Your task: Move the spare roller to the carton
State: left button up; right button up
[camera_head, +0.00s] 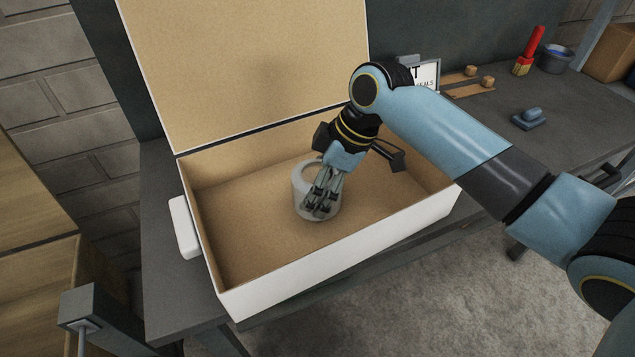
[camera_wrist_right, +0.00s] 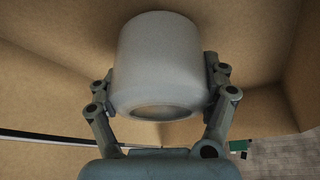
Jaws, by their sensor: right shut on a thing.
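The spare roller is a pale grey hollow cylinder (camera_head: 302,190), inside the open carton (camera_head: 260,283) near the middle. It also shows large in the right wrist view (camera_wrist_right: 160,60), with its round opening toward the camera. My right gripper (camera_head: 321,203) reaches down into the carton and is shut on the roller, one finger on each side (camera_wrist_right: 162,95). Whether the roller touches the carton floor I cannot tell. The carton is white outside and brown inside, and its lid (camera_head: 245,70) stands up at the back. My left gripper is not in view.
The carton stands on a dark grey bench (camera_head: 160,190). To the right on the bench are a sign (camera_head: 426,75), a wooden rack (camera_head: 470,85), a blue-grey block (camera_head: 529,119), a red-handled brush (camera_head: 530,50) and a bucket (camera_head: 556,59). The carton floor around the roller is clear.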

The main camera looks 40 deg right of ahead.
aim_at(332, 176)
jog(key=shift+w, duration=0.1)
dwell(0.3)
jog(key=o, duration=1.7)
jog(key=shift+c, duration=0.2)
jog(key=shift+s+f, duration=0.2)
jog(key=shift+r+p, duration=0.25)
jog(key=shift+p, duration=0.05)
jog(key=p+v, duration=0.6)
jog(key=shift+d, duration=0.1)
jog(key=shift+p+v, duration=1.25)
jog(key=shift+v, duration=0.1)
